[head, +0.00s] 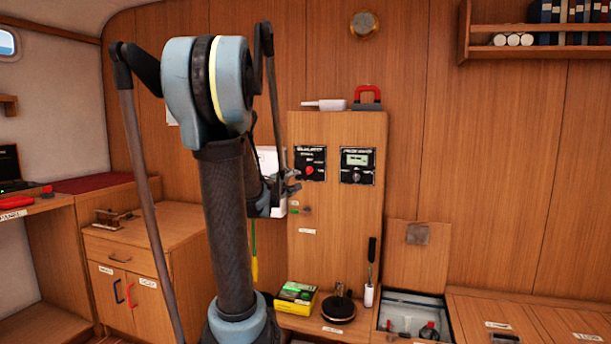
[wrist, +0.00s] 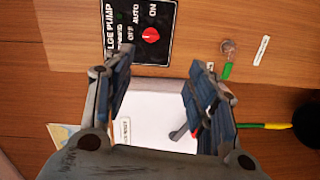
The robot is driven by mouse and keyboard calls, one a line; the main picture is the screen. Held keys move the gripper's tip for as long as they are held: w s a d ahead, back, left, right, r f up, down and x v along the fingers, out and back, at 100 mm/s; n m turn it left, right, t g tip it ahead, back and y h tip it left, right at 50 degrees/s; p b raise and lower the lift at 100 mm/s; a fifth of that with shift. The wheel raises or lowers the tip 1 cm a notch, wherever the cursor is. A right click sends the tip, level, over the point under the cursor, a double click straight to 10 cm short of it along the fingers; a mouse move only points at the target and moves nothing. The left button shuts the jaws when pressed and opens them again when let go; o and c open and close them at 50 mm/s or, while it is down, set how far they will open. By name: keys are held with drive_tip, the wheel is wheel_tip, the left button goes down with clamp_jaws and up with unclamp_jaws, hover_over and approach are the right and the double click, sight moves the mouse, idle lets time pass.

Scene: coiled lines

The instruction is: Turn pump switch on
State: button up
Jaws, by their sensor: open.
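The bilge pump panel (head: 310,154) is a black plate on the wooden cabinet front, with a red knob (head: 309,170). In the wrist view the panel (wrist: 113,42) appears turned sideways, with OFF, AUTO and ON lettered near the red knob (wrist: 151,35). I cannot tell which word the knob points to. My gripper (head: 287,188) is in front of the cabinet, at the panel's lower left in the head view. In the wrist view my gripper (wrist: 158,78) is open, its fingers apart with nothing held. The knob is beyond the fingertips and not touched.
A second black panel with a display (head: 357,160) is right of the pump panel. A white box (wrist: 155,113) shows between my fingers. A yellow-green box (head: 296,297) and an open bin (head: 415,312) are below.

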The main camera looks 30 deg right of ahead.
sight(308, 171)
drive_tip(key=shift+n+t, duration=0.4)
drive_tip(key=shift+n, duration=0.5)
drive_tip(key=x, duration=2)
drive_tip(key=shift+w+d+r, duration=0.15)
drive_tip(key=shift+w+r, duration=0.1)
drive_tip(key=shift+c, duration=0.3)
drive_tip(key=c, duration=1)
